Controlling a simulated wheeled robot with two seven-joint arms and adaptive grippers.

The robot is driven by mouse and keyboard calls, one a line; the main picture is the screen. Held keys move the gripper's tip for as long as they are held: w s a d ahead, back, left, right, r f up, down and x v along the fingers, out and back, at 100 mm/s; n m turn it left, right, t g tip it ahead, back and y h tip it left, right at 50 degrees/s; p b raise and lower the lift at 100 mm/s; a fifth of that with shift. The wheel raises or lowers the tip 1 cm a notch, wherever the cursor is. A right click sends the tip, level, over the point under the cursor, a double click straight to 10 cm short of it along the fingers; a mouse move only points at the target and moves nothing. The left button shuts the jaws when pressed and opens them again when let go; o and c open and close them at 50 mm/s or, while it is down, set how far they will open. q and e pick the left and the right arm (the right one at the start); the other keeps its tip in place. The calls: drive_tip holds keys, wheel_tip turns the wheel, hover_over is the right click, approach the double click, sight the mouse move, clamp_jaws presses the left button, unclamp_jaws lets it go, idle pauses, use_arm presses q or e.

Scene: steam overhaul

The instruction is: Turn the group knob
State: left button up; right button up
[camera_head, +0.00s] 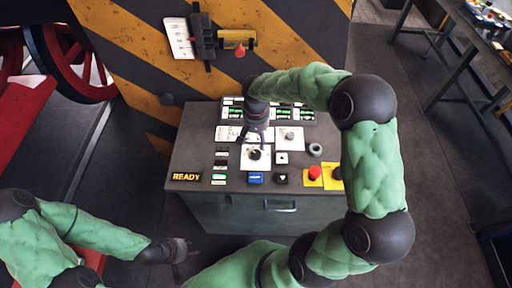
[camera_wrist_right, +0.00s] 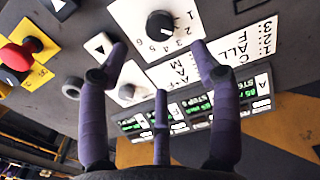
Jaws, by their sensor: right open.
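The group knob, a black dial knob (camera_head: 254,155) on a white plate, sits on the console top; in the right wrist view the knob (camera_wrist_right: 160,23) has numbers 1 to 6 around it. My right gripper (camera_head: 255,138) is over the console beside this knob. In the wrist view its fingers (camera_wrist_right: 160,55) are spread and empty, with the knob just beyond and between the tips; I see no contact. My left gripper (camera_head: 180,257) is low at the left, away from the console, and too small to tell if it is open.
A second knob (camera_wrist_right: 127,92) on a white plate is close by. The console (camera_head: 190,150) also carries a red button (camera_head: 315,173), a blue button (camera_head: 255,178), a grey ring (camera_head: 315,150) and green displays (camera_head: 280,114). A striped wall panel (camera_head: 130,45) stands behind.

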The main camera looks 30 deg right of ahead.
sight(256, 153)
wheel_tip(256, 153, down, 10)
drive_tip(key=shift+r+b, duration=0.2)
drive_tip(key=shift+b, duration=0.35)
drive_tip(key=c, duration=1.1)
